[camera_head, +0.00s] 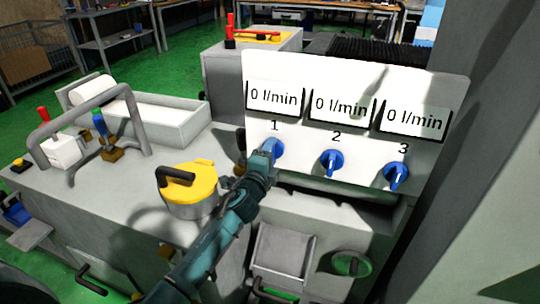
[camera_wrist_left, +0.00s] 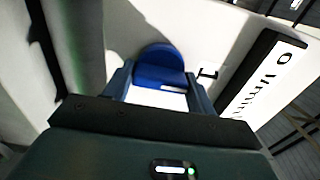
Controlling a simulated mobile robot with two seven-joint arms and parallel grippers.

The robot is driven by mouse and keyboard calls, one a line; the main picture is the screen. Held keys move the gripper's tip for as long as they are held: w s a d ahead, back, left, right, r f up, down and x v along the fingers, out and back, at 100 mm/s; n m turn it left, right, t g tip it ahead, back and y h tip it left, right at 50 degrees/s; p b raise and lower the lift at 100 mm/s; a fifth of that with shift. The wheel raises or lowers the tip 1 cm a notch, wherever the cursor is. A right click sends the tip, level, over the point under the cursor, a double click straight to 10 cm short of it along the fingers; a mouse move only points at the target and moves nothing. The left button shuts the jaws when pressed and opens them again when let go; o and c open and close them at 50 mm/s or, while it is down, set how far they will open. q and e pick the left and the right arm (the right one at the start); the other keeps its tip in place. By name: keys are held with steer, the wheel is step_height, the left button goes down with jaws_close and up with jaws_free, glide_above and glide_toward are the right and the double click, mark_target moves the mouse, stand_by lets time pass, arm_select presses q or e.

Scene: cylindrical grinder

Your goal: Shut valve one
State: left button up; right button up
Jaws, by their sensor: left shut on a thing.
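Valve one (camera_head: 277,149) is a blue knob under the number 1 on the white panel (camera_head: 300,172). Its display (camera_head: 274,98) reads 0 l/min. My left gripper (camera_head: 268,155) reaches up to the panel from below and is shut on this knob. In the left wrist view the blue knob (camera_wrist_left: 160,66) sits between the two fingers of my left gripper (camera_wrist_left: 160,88). The fingers hide part of the knob. My right gripper is in neither view.
Blue valves two (camera_head: 332,163) and three (camera_head: 396,175) sit to the right, their displays also at 0 l/min. A yellow-lidded canister (camera_head: 190,182) with a black handle stands left of my left arm. A grey pillar rises at the right.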

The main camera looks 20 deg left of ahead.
arm_select(q)
steer(key=o, duration=1)
steer(key=shift+c, duration=0.2)
steer(key=s, duration=1.3)
steer(key=shift+a+p, duration=0.25)
steer(key=shift+p, duration=0.05)
steer(key=shift+s, duration=0.1)
